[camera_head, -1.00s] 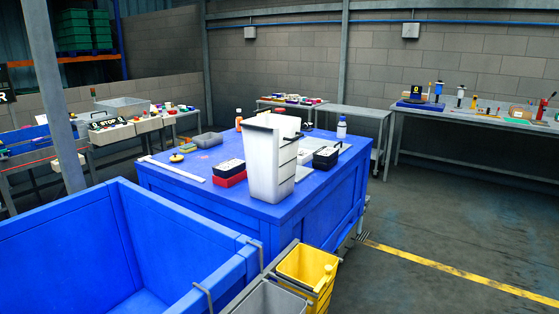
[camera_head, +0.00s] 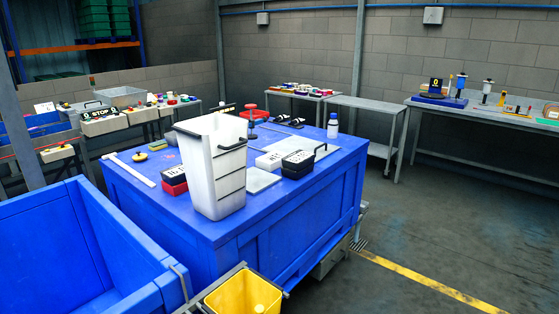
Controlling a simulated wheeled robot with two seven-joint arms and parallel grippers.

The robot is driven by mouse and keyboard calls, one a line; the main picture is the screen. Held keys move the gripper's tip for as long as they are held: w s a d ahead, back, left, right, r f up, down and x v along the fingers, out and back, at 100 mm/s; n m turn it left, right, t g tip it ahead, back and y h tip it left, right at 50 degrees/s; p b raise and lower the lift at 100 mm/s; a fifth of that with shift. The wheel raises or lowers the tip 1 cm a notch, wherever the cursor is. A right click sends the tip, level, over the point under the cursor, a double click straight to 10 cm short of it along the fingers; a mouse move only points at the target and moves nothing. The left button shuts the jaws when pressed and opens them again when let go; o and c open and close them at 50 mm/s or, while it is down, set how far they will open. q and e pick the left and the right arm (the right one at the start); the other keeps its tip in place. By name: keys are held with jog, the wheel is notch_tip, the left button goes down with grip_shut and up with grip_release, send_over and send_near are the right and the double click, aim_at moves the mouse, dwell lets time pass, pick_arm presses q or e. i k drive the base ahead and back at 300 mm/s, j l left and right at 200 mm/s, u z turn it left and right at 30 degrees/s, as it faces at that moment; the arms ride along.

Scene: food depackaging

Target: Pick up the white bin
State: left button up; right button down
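The white bin (camera_head: 211,168) stands upright on the front part of the blue table's top (camera_head: 245,222). It is tall, tapers toward its base, has dark horizontal lines on its right side and a black handle at the upper right rim. Its top is open and its inside bottom is hidden. Neither of my grippers shows in the head view, and nothing is touching the bin.
A large blue crate (camera_head: 86,238) is at the lower left. A yellow bin (camera_head: 243,296) is below the table's front edge. Red and black boxes (camera_head: 174,180), another black box (camera_head: 298,163) and a white bottle (camera_head: 333,126) share the tabletop. Open floor (camera_head: 450,225) lies right.

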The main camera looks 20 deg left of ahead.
aim_at(214, 148)
jog(key=i+l, duration=0.2)
jog(key=i, duration=0.5)
jog(key=i+l+z, duration=0.15)
jog(key=i, duration=0.55)
jog(key=i+u, duration=0.4)
jog(key=i+l+u, duration=0.2)
jog(key=u, duration=0.15)
jog(key=i+l+u, duration=0.25)
jog(key=u, duration=0.15)
jog(key=i+l+u, duration=0.1)
jog(key=u, duration=0.3)
jog(key=i+l+u, duration=0.15)
jog(key=u, duration=0.25)
jog(key=i+l+u, duration=0.2)
jog(key=u, duration=0.2)
jog(key=i+l+u, duration=0.1)
jog(key=l+u, duration=0.15)
jog(key=u, duration=0.15)
jog(key=i+l+u, duration=0.15)
jog(key=u, duration=0.2)
jog(key=i+l+u, duration=0.1)
jog(key=l+u, duration=0.65)
jog(key=i+j, duration=0.05)
jog(key=j, duration=0.05)
